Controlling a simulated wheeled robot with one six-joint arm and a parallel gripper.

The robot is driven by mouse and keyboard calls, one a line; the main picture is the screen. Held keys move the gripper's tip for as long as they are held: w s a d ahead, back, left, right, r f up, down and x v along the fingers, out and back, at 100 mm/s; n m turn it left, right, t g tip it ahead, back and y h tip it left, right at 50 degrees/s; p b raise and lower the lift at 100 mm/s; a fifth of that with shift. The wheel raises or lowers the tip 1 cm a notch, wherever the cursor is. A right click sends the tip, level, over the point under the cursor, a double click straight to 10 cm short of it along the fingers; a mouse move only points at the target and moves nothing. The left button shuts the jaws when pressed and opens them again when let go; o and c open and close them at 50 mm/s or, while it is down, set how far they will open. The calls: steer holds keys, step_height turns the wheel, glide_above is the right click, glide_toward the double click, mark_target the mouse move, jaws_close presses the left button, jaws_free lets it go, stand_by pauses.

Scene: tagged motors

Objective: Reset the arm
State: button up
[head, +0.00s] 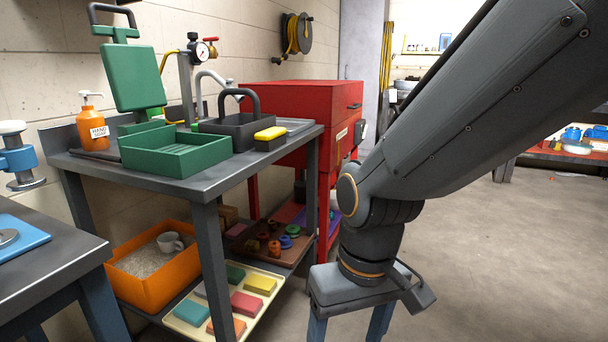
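My arm comes in from the upper right and hangs down in the head view. My gripper (348,329) points down at the bottom edge, over the bare floor to the right of the metal bench. Its two blue fingers stand wide apart, with only floor showing between them. The fingertips are cut off by the picture's edge. No held object shows.
The metal bench (190,186) holds a green tray (175,152), a dark caddy with a yellow sponge and a soap bottle (94,125). Its lower shelf holds an orange bin (152,288) and coloured blocks. A red cabinet (300,97) stands behind. Floor at right is clear.

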steer(key=s+d+r+m+h+p, duration=0.1)
steer(key=s+d+r+m+p, duration=0.1)
steer(key=d+r+p, duration=1.1)
step_height(320, 180, up, 4)
steer(key=m+p, duration=0.1)
steer(key=p, duration=0.6)
steer(key=shift+s+f+m, duration=0.15)
steer(key=shift+f+m, duration=0.05)
steer(key=shift+m, duration=0.2)
